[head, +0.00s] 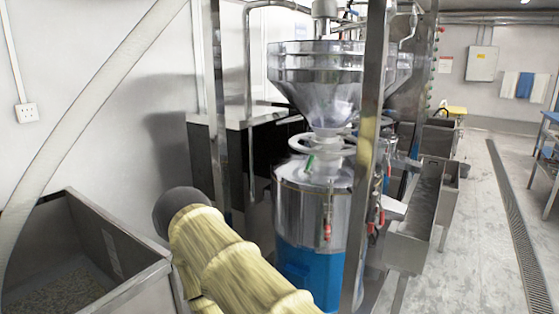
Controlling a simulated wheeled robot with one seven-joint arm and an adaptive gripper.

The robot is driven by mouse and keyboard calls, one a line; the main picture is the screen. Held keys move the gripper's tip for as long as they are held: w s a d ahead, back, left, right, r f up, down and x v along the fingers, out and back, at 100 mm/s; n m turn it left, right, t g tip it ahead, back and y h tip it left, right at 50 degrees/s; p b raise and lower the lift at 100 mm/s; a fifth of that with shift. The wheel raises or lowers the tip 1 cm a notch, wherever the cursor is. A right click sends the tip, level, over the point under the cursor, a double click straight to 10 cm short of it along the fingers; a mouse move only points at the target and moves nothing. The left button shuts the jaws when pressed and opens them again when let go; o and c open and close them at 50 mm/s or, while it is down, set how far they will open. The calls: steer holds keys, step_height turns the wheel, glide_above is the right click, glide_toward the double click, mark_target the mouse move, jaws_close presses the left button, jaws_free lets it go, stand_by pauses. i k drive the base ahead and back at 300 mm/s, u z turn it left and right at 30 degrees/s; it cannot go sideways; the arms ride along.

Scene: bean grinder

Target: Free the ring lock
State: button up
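The bean grinder (312,205) stands in the middle, a steel drum with a blue lower part. A steel ring (303,145) sits around the neck between the hopper (315,70) and the drum top, and looks like the ring lock. A small green piece (310,162) stands just under the ring, on the drum top. Red-gripped handles (327,231) hang at the drum's side. I cannot tell which part holds the ring. A yellowish sleeved cylinder with a dark round end, probably my arm, is at the lower middle, left of the drum. My gripper is not visible.
A steel post (371,130) rises close in front of the grinder's right side. A steel bin (85,255) fills the lower left. A steel trough (425,205) stands to the right. The floor (490,230) further right is clear, with a long drain grate (517,225).

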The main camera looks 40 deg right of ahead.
mark_target(312, 156)
steer(key=i, duration=0.85)
steer(key=z, duration=1.45)
